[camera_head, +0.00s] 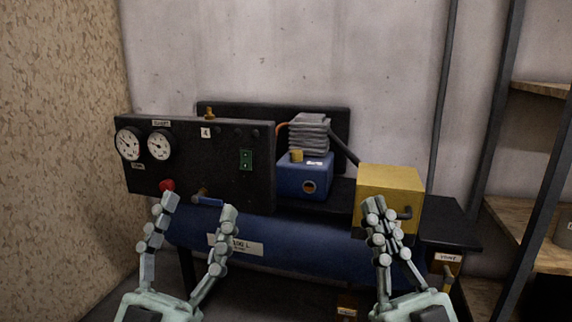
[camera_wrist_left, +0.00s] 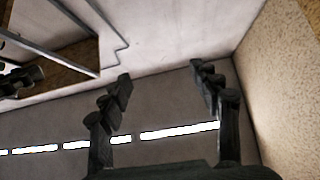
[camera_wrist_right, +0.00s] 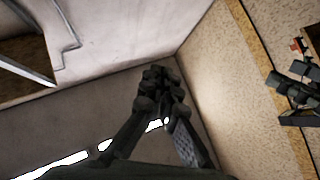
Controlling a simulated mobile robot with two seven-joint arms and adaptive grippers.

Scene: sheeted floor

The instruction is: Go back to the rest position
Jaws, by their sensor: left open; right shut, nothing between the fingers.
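My left gripper (camera_head: 198,208) is open and empty in the head view, in front of the dark gauge panel. Its two fingers stand wide apart, also in the left wrist view (camera_wrist_left: 165,80). My right gripper (camera_head: 373,206) is shut and empty in front of the yellow box. Its fingertips meet in the right wrist view (camera_wrist_right: 157,75). Both grippers point up and away from me. I cannot tell whether the fingers touch anything behind them, but both appear apart from the machine.
A compressor with a black panel (camera_head: 225,180), two gauges, a red knob (camera_head: 167,185), a blue lever (camera_head: 208,200), a blue tank (camera_head: 290,238) and a yellow box (camera_head: 400,180) stands ahead. Wooden shelves (camera_head: 515,220) are at the right. A speckled wall (camera_head: 60,130) is at the left.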

